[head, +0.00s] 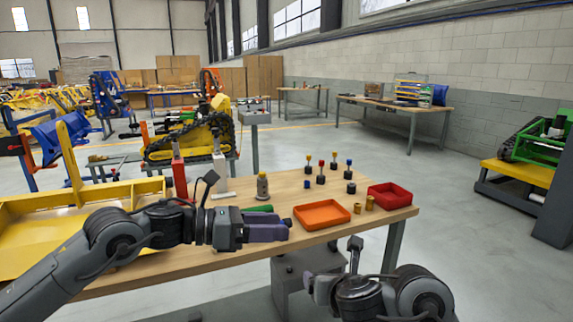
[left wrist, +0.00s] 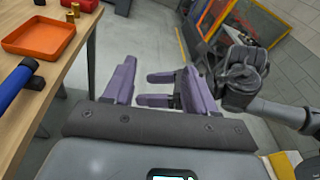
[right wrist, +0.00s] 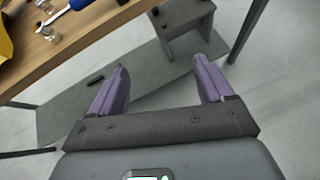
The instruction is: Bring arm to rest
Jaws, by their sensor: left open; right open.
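My left gripper (head: 268,228) reaches in from the left in the head view, over the front part of the wooden table. Its purple fingers are spread with nothing between them, as the left wrist view (left wrist: 155,85) also shows. My right gripper (head: 318,286) is low at the bottom of the head view, in front of the table edge and below the tabletop. In the right wrist view its purple fingers (right wrist: 160,85) are wide apart and empty, with only floor and a grey stand beyond.
The wooden table (head: 235,264) carries an orange tray (head: 322,214), a red tray (head: 390,196), brass cylinders (head: 369,203), several colour-topped pegs (head: 321,172), a small bottle (head: 262,187) and a green rod (head: 257,208). A yellow bin-like part (head: 40,235) stands at left. Open floor lies right of the table.

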